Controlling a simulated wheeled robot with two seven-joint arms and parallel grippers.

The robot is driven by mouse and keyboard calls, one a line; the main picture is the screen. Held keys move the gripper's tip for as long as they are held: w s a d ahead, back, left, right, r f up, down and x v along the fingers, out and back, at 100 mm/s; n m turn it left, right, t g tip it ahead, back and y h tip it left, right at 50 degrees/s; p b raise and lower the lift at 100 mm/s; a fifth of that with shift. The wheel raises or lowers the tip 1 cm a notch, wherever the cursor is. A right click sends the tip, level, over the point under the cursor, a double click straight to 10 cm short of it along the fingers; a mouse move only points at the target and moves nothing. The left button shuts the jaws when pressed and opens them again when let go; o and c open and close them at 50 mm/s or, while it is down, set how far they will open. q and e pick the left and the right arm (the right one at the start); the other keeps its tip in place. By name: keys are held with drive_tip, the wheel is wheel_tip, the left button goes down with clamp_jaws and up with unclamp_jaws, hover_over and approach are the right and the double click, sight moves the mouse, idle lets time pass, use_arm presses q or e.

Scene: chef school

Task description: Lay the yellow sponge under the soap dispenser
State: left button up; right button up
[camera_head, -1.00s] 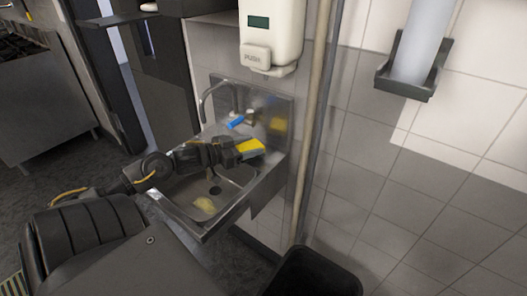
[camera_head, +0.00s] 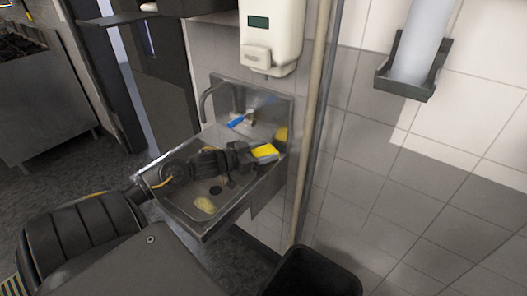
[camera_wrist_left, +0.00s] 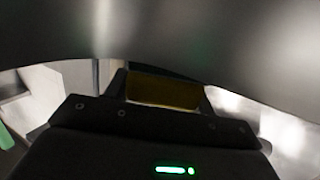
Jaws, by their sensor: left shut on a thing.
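The yellow sponge (camera_head: 265,151) is at the right rim of the steel sink, in the grip of my left gripper (camera_head: 252,155). It also shows in the left wrist view (camera_wrist_left: 164,92), dim and brownish, between the gripper's jaws. The sponge is just above or touching the rim; I cannot tell which. The white soap dispenser (camera_head: 271,35) hangs on the tiled wall well above the sponge, a little to its right. My right gripper is not in view.
A pipe (camera_head: 312,120) runs down the wall at the right. A black bin (camera_head: 312,275) stands below.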

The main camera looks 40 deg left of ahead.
use_arm(q)
drive_tip(key=o, duration=1)
drive_tip(key=shift+r, duration=0.15)
drive_tip(key=v, duration=1.2)
drive_tip(key=shift+a, duration=0.1)
